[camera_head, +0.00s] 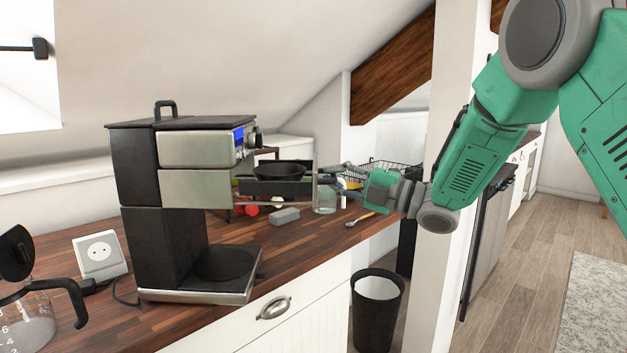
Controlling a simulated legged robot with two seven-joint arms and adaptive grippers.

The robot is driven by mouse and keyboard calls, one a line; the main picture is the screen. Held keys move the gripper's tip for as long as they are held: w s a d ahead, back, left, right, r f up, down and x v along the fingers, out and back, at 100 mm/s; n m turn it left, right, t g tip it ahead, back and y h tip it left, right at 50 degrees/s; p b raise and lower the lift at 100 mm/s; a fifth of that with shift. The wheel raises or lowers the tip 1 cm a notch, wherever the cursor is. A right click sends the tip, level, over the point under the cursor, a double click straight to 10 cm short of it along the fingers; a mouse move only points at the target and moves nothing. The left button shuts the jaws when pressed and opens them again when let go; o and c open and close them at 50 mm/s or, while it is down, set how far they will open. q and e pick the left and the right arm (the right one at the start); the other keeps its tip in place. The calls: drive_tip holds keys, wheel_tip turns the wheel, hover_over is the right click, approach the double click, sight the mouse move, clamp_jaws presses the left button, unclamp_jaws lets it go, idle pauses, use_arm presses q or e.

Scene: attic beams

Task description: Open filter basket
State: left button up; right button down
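The coffee machine (183,200) stands on the wooden counter, with a blue-lit display on its front. A black filter basket (278,171) shows to the right of the machine, in a dark drawer-like holder (262,187) that sticks out from it. A pale end plate closes the holder's right end. My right gripper (331,175) is just right of that plate, its fingers pointing left towards it. The fingers are small and dark here, and I cannot tell whether they touch or grip the plate. My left gripper is not in view.
A glass carafe (30,318) stands at the lower left, near a white socket (100,255). A glass jar (325,198), a grey block (284,216) and a spoon (361,219) lie near the gripper. A black bin (376,325) stands below. A white post (452,265) rises beside my arm.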

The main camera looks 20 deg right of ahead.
drive_tip(key=shift+a+f, duration=0.15)
drive_tip(key=shift+f, duration=0.15)
drive_tip(key=c, duration=1.6)
unclamp_jaws()
drive_tip(key=shift+w+r, duration=0.1)
drive_tip(key=shift+s+d, duration=0.35)
drive_tip(key=v, duration=1.1)
